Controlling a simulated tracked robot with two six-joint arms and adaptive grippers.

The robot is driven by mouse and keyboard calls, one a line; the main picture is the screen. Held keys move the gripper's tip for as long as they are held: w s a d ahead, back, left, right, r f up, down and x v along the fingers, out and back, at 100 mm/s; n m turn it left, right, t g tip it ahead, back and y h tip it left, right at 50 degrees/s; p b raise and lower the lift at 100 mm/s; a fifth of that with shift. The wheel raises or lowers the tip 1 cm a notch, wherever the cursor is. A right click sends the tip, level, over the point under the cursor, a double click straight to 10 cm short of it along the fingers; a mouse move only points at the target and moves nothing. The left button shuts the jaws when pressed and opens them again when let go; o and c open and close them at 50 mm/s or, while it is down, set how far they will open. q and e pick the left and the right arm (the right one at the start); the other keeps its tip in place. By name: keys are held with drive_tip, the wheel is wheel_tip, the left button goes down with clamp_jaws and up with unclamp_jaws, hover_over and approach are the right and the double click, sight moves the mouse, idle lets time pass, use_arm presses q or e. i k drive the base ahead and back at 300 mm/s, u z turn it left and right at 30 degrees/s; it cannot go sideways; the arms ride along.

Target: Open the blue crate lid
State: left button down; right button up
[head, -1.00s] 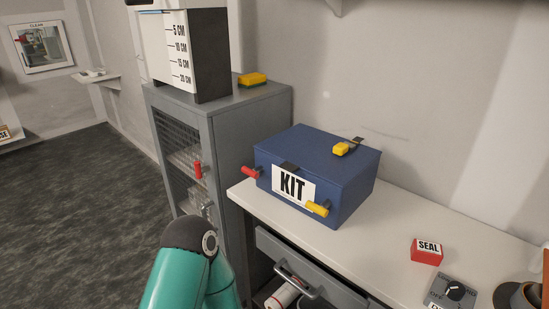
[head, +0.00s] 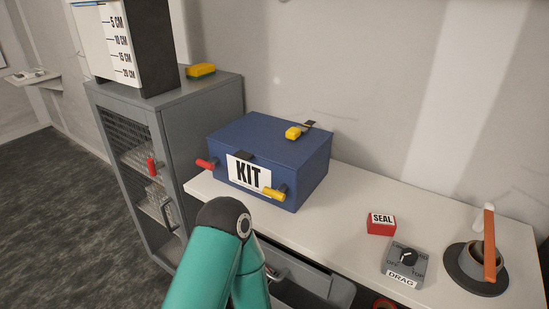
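The blue crate (head: 305,182) stands on the white bench top near its left end, with a KIT label (head: 247,174) on its front. Its blue lid (head: 262,136) is down. A dark latch piece (head: 244,155) sits at the middle of the lid's front edge. A red handle (head: 206,163) sticks out at the front left and a yellow handle (head: 274,194) at the front right. A yellow block (head: 294,133) on a dark strip lies on the lid. A teal arm link of mine rises in front of the bench. Neither gripper is in view.
A grey cabinet (head: 215,125) with a mesh door stands left of the crate. A partly open drawer (head: 305,270) is under the bench (head: 345,207). A red SEAL block (head: 381,223), a DRAG dial box (head: 404,262) and a grey cup (head: 482,262) stand to the right.

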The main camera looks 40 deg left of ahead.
sight(256, 135)
drive_tip(key=k, duration=1.15)
drive_tip(key=u, duration=0.6)
drive_tip(key=i, duration=1)
drive_tip(key=z, duration=0.05)
